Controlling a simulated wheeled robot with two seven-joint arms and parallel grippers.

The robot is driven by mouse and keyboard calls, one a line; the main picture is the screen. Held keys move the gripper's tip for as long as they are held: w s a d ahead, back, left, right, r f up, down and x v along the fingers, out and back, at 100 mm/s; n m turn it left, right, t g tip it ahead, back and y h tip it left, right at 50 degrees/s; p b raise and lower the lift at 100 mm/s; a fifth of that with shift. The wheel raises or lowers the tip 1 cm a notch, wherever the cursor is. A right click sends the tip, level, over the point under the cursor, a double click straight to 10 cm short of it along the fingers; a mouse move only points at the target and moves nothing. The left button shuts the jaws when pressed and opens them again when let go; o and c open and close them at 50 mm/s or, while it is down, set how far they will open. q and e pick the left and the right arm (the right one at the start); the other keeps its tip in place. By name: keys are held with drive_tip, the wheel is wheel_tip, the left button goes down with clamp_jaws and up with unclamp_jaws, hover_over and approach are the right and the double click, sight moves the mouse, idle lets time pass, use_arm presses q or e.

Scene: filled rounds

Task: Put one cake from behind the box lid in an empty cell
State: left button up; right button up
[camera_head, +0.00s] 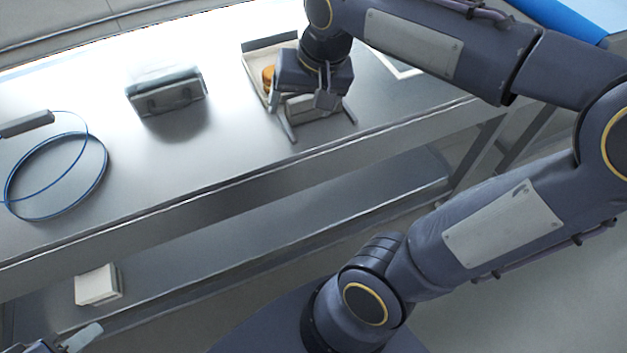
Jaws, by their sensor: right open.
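An open cream box (251,72) stands on the metal table, with a dark raised flap (270,41), perhaps its lid, along its far side. One orange-brown cake (268,76) shows inside at the left. My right gripper (319,121) is open over the near right part of the box, its fingers pointing down toward the table's front edge. The gripper and wrist hide most of the box's inside, so its cells and any other cakes cannot be made out. I cannot tell whether anything is between the fingers. My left gripper (80,340) is at the bottom left corner, mostly cut off, away from the box.
A grey metallic case (166,92) stands left of the box. A coiled blue cable (104,165) with a grey block lies at the far left. A white-framed flat item (400,70) is partly behind my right arm. A small white box (97,285) sits on the lower shelf.

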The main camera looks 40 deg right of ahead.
drive_tip(key=s+a+f+n+t+y, duration=0.1)
drive_tip(key=s+a+f+n, duration=0.1)
drive_tip(key=s, duration=0.4)
drive_tip(key=s+a+f+n+t+y, duration=0.1)
drive_tip(key=s+a+f+n, duration=0.1)
drive_tip(key=s+a+f, duration=0.2)
drive_tip(key=shift+s+a+f+y, duration=0.4)
drive_tip(key=shift+s+f, duration=0.2)
drive_tip(key=shift+s, duration=0.4)
